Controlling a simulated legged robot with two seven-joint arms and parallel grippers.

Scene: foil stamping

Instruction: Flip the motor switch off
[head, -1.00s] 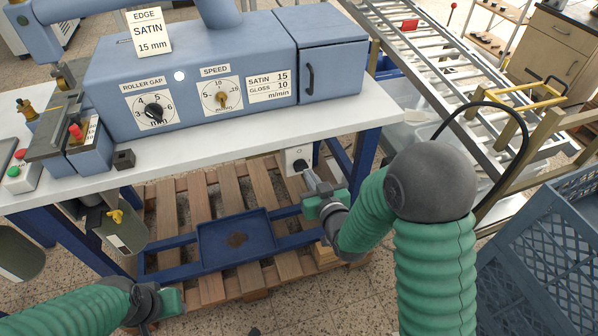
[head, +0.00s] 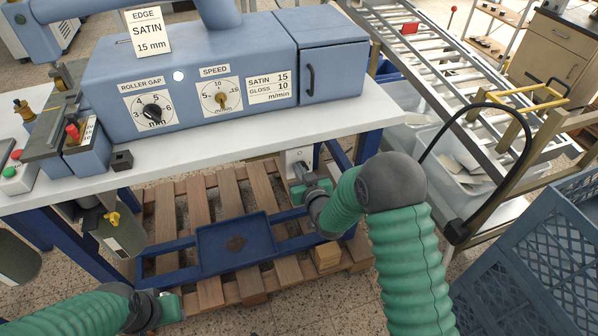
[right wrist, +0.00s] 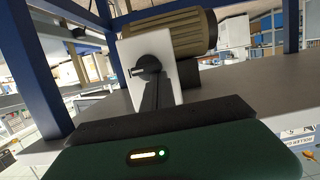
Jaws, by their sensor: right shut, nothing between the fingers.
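The motor switch is a white box (head: 299,155) under the table's right end. In the right wrist view the white switch plate (right wrist: 168,62) carries a round black knob (right wrist: 147,66) with a light mark pointing left. A ribbed beige motor (right wrist: 185,32) sits behind it. My right gripper (head: 299,172) is shut and empty, just in front of the switch. In the right wrist view its dark fingers (right wrist: 150,92) reach up to the knob's lower edge; I cannot tell whether they touch it. My left gripper (head: 178,306) is low at the lower left, away from the switch; its jaws are unclear.
The blue machine (head: 200,70) stands on the white table (head: 190,153). Blue table legs (head: 368,148) flank the switch area. A blue tray (head: 237,243) lies below over a wooden pallet (head: 196,206). A blue crate (head: 540,250) and a roller conveyor (head: 440,70) stand to the right.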

